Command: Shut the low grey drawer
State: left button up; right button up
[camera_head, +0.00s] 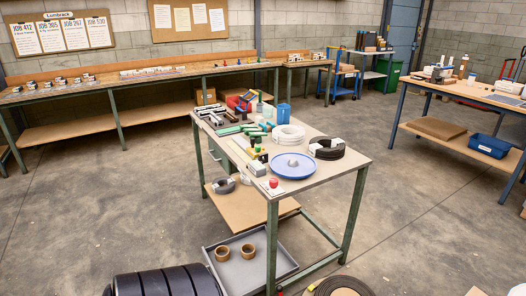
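A low grey drawer (235,281) shows under the workbench in the head view, close to the floor and below the wooden shelf. It is shallow and pulled out, with its inside open to view. Two brown tape rolls (222,254) lie in it. A green bench leg stands in front of its right part, and its lower edge runs near the bottom of the picture. Neither of my grippers is in view.
The workbench (340,174) carries a blue dish (292,165), cable coils (327,147), a red button and tools. A black coil (340,287) lies on the floor at the bottom right.

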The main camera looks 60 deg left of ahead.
aim_at(238, 276)
jog(key=u, duration=2.5)
